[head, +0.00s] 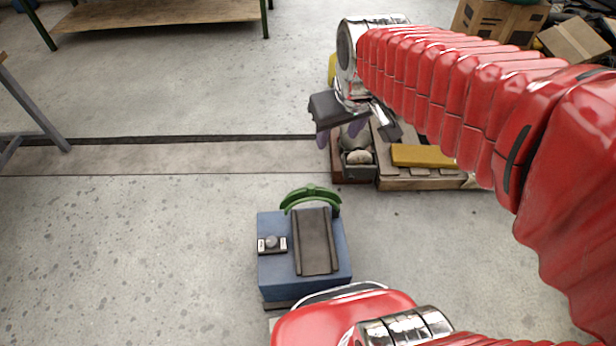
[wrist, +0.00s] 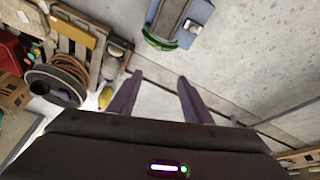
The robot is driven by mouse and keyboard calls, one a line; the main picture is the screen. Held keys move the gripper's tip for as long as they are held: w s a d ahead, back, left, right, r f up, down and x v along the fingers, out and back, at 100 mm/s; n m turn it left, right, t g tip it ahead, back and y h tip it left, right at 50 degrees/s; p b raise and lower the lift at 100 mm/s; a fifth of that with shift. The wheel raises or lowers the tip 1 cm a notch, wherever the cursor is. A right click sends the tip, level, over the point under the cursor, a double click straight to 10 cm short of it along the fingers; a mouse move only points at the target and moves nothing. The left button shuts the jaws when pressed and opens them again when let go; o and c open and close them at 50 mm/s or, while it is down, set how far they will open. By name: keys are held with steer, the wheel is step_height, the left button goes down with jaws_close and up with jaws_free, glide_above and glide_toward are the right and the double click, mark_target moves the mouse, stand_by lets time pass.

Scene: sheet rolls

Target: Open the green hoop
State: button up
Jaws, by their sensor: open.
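The green hoop (head: 311,191) is a curved arch at the far end of a dark channelled pad (head: 314,240) on a blue box (head: 275,275). In the wrist view the green hoop (wrist: 158,42) shows near the top, beyond my fingertips, with the blue box (wrist: 202,13) above it. Whether the hoop stands upright or leans is hard to tell. My gripper (head: 340,134) is open and empty, above and beyond the hoop in the head view. Its two purple fingers (wrist: 160,78) are spread apart and touch nothing.
A small switch panel with a round knob (head: 271,242) sits left of the pad. A wooden pallet (head: 425,183) with a yellow block (head: 422,156) lies behind to the right. A workbench (head: 160,12) stands at the back left. The floor left of the box is clear.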

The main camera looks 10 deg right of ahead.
steer(key=w+f+n+g, duration=0.1)
steer(key=w+f+n, duration=0.1)
steer(key=w+f, duration=0.55)
steer(key=n+g, duration=0.3)
steer(key=n, duration=0.1)
glide_above(311, 186)
step_height(311, 186, down, 31)
steer(key=shift+f, duration=0.1)
steer(key=shift+f, duration=0.15)
step_height(311, 186, down, 14)
steer(key=shift+r, duration=0.25)
jaws_close()
